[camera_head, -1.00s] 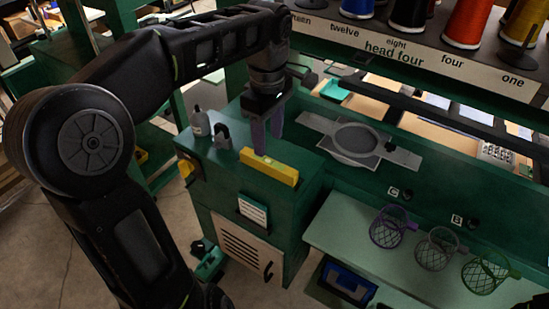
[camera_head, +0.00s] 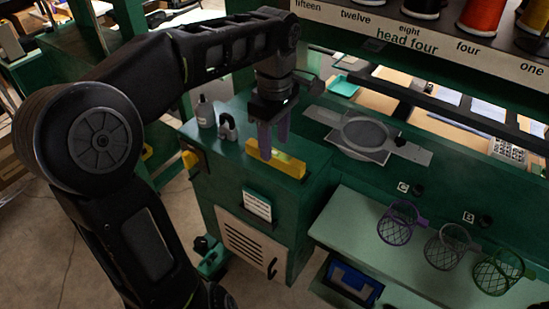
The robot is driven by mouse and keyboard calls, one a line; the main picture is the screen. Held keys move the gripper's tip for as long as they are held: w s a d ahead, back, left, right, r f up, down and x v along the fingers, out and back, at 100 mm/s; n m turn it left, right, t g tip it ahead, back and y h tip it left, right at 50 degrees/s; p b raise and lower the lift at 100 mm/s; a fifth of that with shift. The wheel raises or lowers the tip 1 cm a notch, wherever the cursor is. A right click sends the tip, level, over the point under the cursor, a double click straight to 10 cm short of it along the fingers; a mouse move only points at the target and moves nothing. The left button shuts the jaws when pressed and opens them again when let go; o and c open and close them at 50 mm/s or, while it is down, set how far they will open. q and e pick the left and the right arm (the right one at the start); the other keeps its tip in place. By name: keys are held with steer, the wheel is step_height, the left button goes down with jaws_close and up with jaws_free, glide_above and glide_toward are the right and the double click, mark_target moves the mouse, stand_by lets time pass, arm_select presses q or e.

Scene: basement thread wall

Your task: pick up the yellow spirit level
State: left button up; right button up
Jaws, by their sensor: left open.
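The yellow spirit level (camera_head: 290,165) lies on top of the green cabinet (camera_head: 230,170), near its front edge. My left gripper (camera_head: 272,152) points down at the level from above, with its purple-grey fingers open. One fingertip overlaps the middle of the level in the head view and hides a part of it. I cannot tell whether the fingers touch it. My right gripper is not in view.
A grey bottle (camera_head: 205,112) and a small dark clamp-like item (camera_head: 228,128) stand left of the level. A grey hoop frame (camera_head: 365,134) lies to the right. Wire baskets (camera_head: 396,226) hang at the lower right, below a thread rack (camera_head: 420,42).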

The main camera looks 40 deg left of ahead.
mark_target(275, 153)
arm_select(q)
steer(key=shift+f+p, duration=0.45)
steer(key=shift+f, duration=1.4)
steer(key=shift+c, duration=0.2)
jaws_close()
